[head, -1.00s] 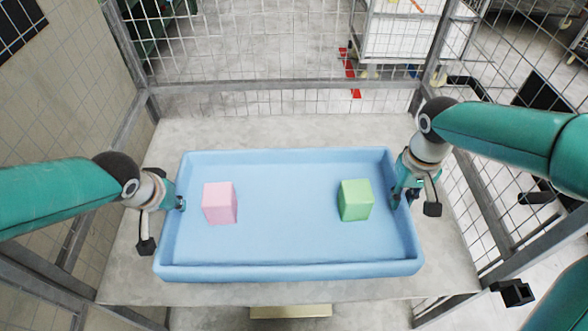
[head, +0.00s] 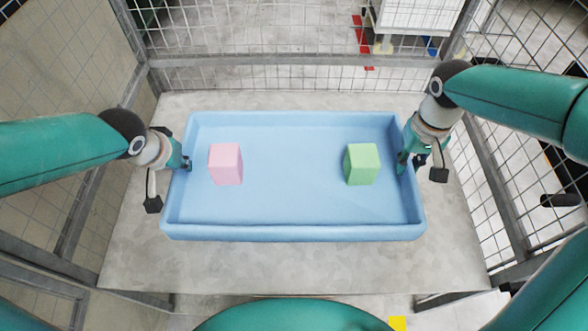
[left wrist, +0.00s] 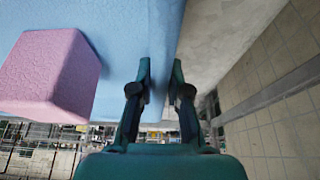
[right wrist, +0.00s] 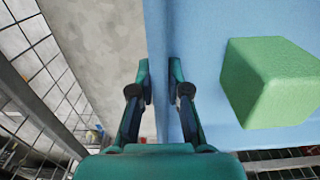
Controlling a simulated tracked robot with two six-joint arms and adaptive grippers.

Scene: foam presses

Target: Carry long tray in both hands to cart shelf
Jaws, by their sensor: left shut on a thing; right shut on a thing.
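The long blue tray (head: 290,232) is level in the head view, over the grey shelf; I cannot tell whether it touches it. A pink block (head: 226,164) stands in its left part and a green block (head: 362,164) in its right part. My left gripper (head: 187,164) is shut on the tray's left wall; that wall also shows between the fingers in the left wrist view (left wrist: 163,40). My right gripper (head: 404,160) is shut on the tray's right wall, seen in the right wrist view (right wrist: 160,40). The inner fingers are inside the tray.
The grey shelf surface (head: 290,268) has bare room in front of and behind the tray. Wire mesh panels (head: 290,30) with grey frames close off the back and both sides. A white cart-like object (head: 420,17) stands beyond the back mesh.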

